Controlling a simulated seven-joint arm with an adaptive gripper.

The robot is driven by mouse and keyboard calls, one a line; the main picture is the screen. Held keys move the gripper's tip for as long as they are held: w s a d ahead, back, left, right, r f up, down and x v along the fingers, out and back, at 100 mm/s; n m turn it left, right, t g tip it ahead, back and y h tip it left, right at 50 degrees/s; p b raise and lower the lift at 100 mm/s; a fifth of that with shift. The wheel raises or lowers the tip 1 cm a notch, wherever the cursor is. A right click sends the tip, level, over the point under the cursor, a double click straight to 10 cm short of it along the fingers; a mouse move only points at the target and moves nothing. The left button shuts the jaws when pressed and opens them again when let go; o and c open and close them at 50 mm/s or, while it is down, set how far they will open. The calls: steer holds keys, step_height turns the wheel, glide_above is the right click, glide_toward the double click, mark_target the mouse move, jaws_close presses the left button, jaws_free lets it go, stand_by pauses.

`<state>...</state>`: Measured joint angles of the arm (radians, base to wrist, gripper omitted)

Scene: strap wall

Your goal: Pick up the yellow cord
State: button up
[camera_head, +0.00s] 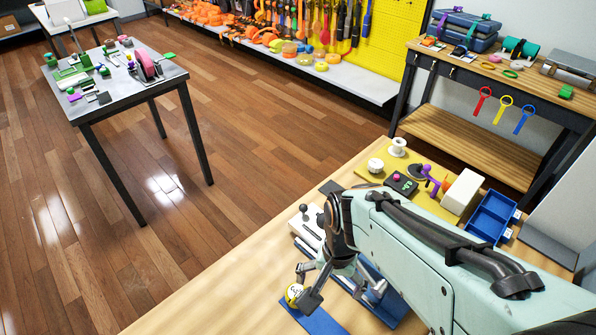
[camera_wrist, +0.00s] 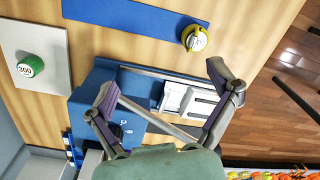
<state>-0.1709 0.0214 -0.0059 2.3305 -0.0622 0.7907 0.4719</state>
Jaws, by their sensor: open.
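A yellow strap with a loop (camera_head: 503,108) hangs from the front edge of the far bench, between a red one and a blue one. It is the thing here most like a yellow cord. My gripper (camera_head: 340,292) is over the near wooden table, far from that strap. It is open, with nothing between its fingers in the wrist view (camera_wrist: 163,85). A small yellow round piece with a pale marked top (camera_head: 294,293) is by the left finger in the head view. In the wrist view this piece (camera_wrist: 195,39) sits on a blue strip, apart from the fingertips.
Under my gripper is a blue device with a metal rail (camera_wrist: 150,92). A green piece marked 300 (camera_wrist: 30,67) sits on a grey plate. A blue bin (camera_head: 491,216) and a white block (camera_head: 462,192) stand on the near table. Open floor separates it from the far bench (camera_head: 480,140).

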mark_target(298, 291)
steer(key=w+a+f+m, duration=0.1)
steer(key=w+f, duration=0.1)
steer(key=f, duration=0.1)
steer(key=w+a+f+m, duration=0.1)
steer(key=w+a+f, duration=0.1)
steer(key=f, duration=0.2)
steer(key=w+a+f+m, duration=0.1)
steer(key=w+f, duration=0.1)
steer(key=f, duration=0.1)
steer(key=shift+w+a+f, duration=0.1)
steer(key=shift+a+f, duration=0.25)
steer(key=shift+a, duration=0.05)
steer(key=shift+m, duration=0.3)
step_height(298, 291, down, 8)
steer(key=shift+w+a+r, duration=0.15)
steer(key=c, duration=1.3)
